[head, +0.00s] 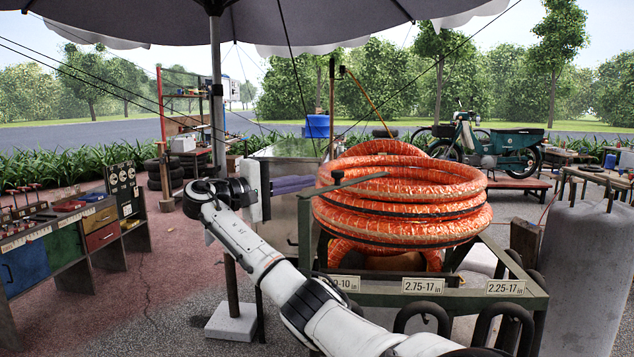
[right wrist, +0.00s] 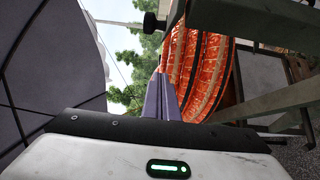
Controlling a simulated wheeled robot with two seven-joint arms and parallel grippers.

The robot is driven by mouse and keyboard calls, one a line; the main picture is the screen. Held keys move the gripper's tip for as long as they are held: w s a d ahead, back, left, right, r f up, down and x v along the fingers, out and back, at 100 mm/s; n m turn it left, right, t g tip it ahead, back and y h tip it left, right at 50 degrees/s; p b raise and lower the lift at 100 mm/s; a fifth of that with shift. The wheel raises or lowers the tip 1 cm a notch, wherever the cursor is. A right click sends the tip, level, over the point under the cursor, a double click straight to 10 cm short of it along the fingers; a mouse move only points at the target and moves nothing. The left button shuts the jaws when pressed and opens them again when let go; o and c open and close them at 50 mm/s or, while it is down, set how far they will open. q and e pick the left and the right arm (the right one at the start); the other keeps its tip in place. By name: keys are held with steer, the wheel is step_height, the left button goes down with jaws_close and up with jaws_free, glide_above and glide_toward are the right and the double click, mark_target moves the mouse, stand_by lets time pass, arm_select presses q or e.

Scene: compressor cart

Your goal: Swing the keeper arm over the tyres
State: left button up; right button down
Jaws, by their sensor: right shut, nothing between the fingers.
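The tyres (head: 400,212) are a stack of orange-wrapped rings on a green metal rack; they also show in the right wrist view (right wrist: 205,75). The keeper arm (head: 362,181) is a thin dark green bar. It runs from the rack's left post across the upper left of the stack in the head view; whether it touches the tyres I cannot tell. A black knob (head: 337,175) stands on it. My right gripper (head: 312,182) is shut and empty, its purple fingers (right wrist: 162,98) pointing toward the tyres, just left of the bar. My left gripper is out of view.
The rack's front rail (head: 455,300) carries size labels, with black tyres hanging below. A parasol pole (head: 217,110) stands behind my right wrist, on a pale base (head: 231,322). A tool bench (head: 70,240) is at left, a green moped (head: 490,145) behind right.

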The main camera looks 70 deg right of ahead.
steer(key=v, duration=0.3)
steer(key=shift+w+a, duration=0.1)
steer(key=shift+w, duration=0.2)
stand_by(0.3)
